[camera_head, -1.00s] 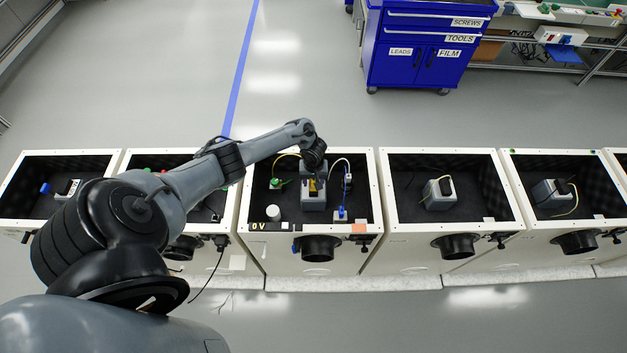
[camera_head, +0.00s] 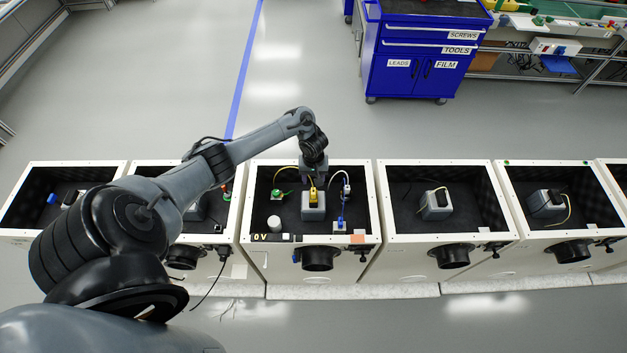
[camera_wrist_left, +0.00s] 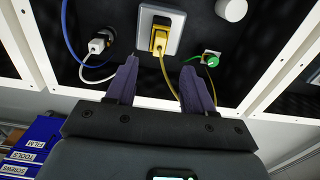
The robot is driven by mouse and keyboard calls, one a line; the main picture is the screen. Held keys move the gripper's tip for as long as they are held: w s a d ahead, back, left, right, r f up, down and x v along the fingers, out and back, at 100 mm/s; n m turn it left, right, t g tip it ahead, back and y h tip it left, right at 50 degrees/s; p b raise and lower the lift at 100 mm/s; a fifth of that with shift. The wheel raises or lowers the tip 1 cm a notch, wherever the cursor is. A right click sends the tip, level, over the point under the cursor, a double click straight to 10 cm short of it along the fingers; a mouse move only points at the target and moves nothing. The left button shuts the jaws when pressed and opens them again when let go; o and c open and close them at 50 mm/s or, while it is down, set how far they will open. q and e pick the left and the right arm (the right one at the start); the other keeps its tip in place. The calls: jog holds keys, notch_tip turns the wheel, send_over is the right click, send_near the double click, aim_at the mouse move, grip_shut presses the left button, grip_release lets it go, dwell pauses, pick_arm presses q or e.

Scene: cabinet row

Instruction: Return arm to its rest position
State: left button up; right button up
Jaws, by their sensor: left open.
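My left gripper (camera_head: 314,176) is over the back part of the middle cabinet (camera_head: 256,236), with its arm reaching in from the left. In the left wrist view the two purple fingers of my left gripper (camera_wrist_left: 152,88) are apart, with nothing held between them. A yellow plug (camera_wrist_left: 159,40) sits in a grey box (camera_wrist_left: 174,18) beyond the fingertips, and its yellow cable passes between the fingers. The yellow plug (camera_head: 313,196) also shows in the head view, on the grey box (camera_head: 313,213). My right gripper is not in view.
Cabinets stand in a row on both sides, including an open one (camera_head: 400,238) to the right. Inside the middle cabinet are a green plug (camera_head: 277,193), a white cylinder (camera_head: 274,222) and a white plug (camera_head: 346,189). A blue tool cart (camera_head: 420,70) stands behind; floor between is clear.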

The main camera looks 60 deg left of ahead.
pick_arm(q)
jog(key=shift+r, duration=0.1)
dwell(0.3)
jog(key=d+f+m+t, duration=0.25)
jog(key=d+m, duration=0.65)
jog(key=d, duration=0.9)
jog(key=s+d+r+m+t, duration=0.2)
jog(key=s+d+r, duration=0.25)
jog(key=d, duration=0.25)
jog(key=s+d+r+m, duration=0.3)
jog(key=s+d+r, duration=0.1)
jog(key=s+r, duration=0.9)
notch_tip(320, 180, up, 13)
jog(key=w+p, duration=0.1)
jog(key=p, duration=1.2)
jog(key=shift+w+a+g, duration=0.15)
jog(key=shift+w+g, duration=0.2)
jog(key=shift+g, duration=0.1)
jog(key=shift+f, duration=0.15)
